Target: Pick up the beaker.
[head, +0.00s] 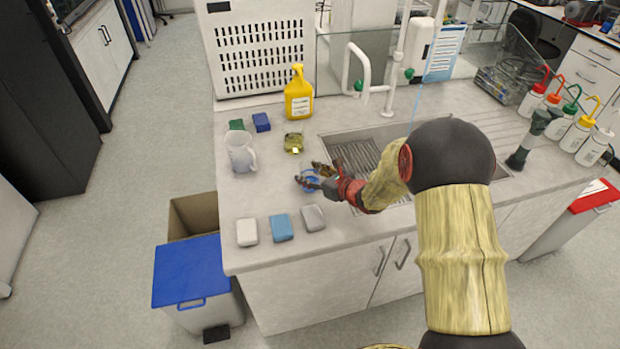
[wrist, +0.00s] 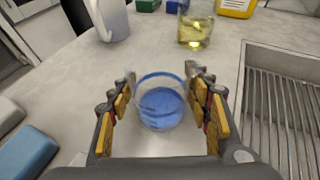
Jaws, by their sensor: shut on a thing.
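A clear glass beaker with blue liquid (wrist: 161,106) is upright between the fingers of my gripper (wrist: 160,78) in the wrist view. The fingers are shut on its sides. In the head view the gripper (head: 313,175) is at the counter's front part, left of the sink, and partly covers the blue beaker (head: 309,183). I cannot tell whether the beaker's base touches the counter. A second glass beaker with yellow liquid (head: 293,143) stands behind it; it also shows in the wrist view (wrist: 195,32).
A white jug (head: 240,152) stands to the left. A yellow bottle (head: 298,97) and green and blue blocks are behind. White, blue (head: 281,228) and grey blocks lie near the front edge. The sink (head: 357,157) is to the right, with several wash bottles beyond.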

